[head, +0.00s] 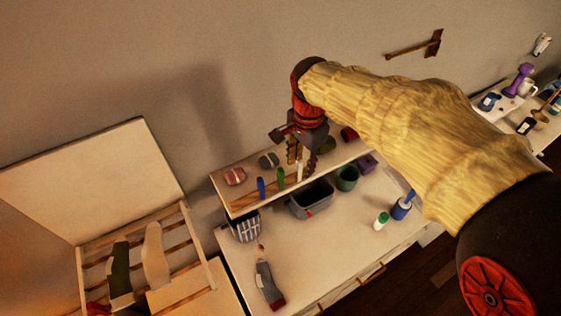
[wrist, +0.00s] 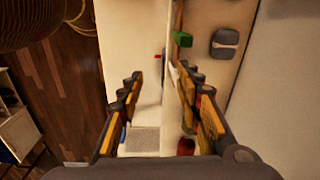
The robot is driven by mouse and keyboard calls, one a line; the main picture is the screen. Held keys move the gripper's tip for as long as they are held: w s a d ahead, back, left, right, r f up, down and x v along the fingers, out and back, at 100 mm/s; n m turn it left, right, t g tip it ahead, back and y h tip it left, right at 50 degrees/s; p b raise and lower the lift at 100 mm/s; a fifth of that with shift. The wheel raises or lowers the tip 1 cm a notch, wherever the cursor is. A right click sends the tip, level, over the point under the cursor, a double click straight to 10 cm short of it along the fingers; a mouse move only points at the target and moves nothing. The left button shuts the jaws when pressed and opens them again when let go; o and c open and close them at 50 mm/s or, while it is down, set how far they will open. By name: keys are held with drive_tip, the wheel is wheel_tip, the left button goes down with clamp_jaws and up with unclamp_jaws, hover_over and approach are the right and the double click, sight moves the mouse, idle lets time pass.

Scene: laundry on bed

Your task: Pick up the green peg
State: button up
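The green peg (head: 280,178) stands upright at the front edge of the raised shelf, between a blue peg (head: 261,187) and a white peg (head: 298,170). In the wrist view a green piece that looks like the same peg (wrist: 182,39) shows beyond the tip of the right-hand finger, not between the fingers. My gripper (head: 301,162) points down over the shelf, to the right of the green peg and close to the white peg. In the wrist view my gripper (wrist: 158,82) is open, its fingers wide apart on either side of the shelf's front edge. I cannot tell if it touches the white peg.
The shelf (head: 238,203) also bears a pink bundle (head: 235,176) and a grey bundle (head: 268,160). Below it on the dresser stand a grey bin (head: 312,201), a green cup (head: 346,178) and a striped basket (head: 245,228). The wall is close behind the shelf.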

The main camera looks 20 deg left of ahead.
drive_tip(key=p, duration=0.1)
hover_over(280, 180)
drive_tip(key=w, duration=0.1)
drive_tip(key=shift+w+a+f+m+g, duration=0.1)
drive_tip(key=shift+a+f+m+g, duration=0.1)
drive_tip(key=shift+f, duration=0.3)
drive_tip(key=shift+w+a+f+m+g, duration=0.1)
drive_tip(key=shift+a+f+m, duration=0.1)
drive_tip(key=shift+f, duration=0.3)
drive_tip(key=shift+s+f, duration=0.2)
drive_tip(key=shift+f, duration=0.5)
drive_tip(key=f+p, duration=0.1)
drive_tip(key=f, duration=0.5)
drive_tip(key=shift+w+d+f+p, duration=0.1)
drive_tip(key=shift+d+f+p, duration=0.15)
drive_tip(key=shift+p, duration=0.1)
drive_tip(key=shift+c, duration=1.3)
drive_tip(key=c, duration=0.6)
